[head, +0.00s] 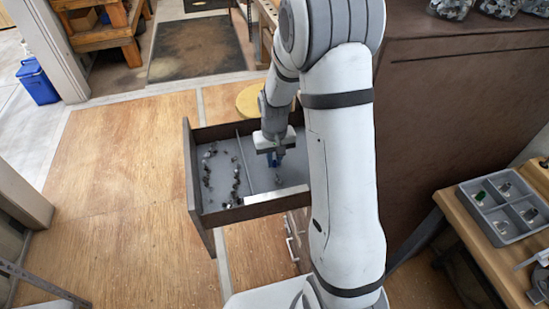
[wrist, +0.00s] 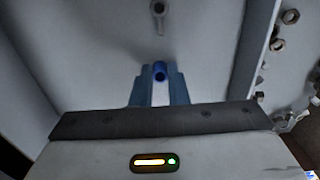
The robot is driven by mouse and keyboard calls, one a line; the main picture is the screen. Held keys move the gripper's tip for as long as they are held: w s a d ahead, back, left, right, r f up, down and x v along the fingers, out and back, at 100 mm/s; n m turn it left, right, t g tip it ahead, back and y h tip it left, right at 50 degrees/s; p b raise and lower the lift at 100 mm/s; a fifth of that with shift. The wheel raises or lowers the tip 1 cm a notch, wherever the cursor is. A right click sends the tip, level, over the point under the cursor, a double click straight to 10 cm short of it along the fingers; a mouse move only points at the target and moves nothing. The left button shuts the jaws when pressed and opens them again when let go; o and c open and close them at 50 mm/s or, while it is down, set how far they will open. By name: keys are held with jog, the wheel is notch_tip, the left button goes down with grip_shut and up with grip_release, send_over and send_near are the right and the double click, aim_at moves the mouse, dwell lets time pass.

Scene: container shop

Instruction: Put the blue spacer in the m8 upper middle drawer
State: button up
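The blue spacer (wrist: 159,72) shows end-on between the fingertips of my gripper (wrist: 159,82) in the wrist view. My gripper is shut on it. In the head view my gripper (head: 274,158) points down into an open drawer (head: 256,208) with brown walls and a grey floor. A thin divider (head: 245,164) splits the drawer lengthwise. My gripper is over the right compartment. I cannot tell how high the spacer is above the floor. No drawer label is readable.
Several metal nuts and small parts (head: 236,184) lie in the left compartment. A small metal bolt (wrist: 158,9) lies in the right compartment. A brown cabinet (head: 440,110) stands to the right. A bench at lower right holds a grey divided tray (head: 487,222). Open wooden floor lies left.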

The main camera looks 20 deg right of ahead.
aim_at(275, 166)
jog(key=o, duration=0.4)
jog(key=shift+c, duration=0.2)
notch_tip(275, 166, up, 12)
jog(key=s+r+t, duration=0.1)
jog(key=s+r, duration=0.3)
jog(key=s, duration=0.6)
jog(key=s+r+t, duration=0.1)
jog(key=s+r, duration=0.3)
jog(key=s, duration=0.6)
jog(key=shift+s+a+t, duration=0.2)
jog(key=shift+a+t, duration=0.1)
jog(key=shift+t, duration=0.1)
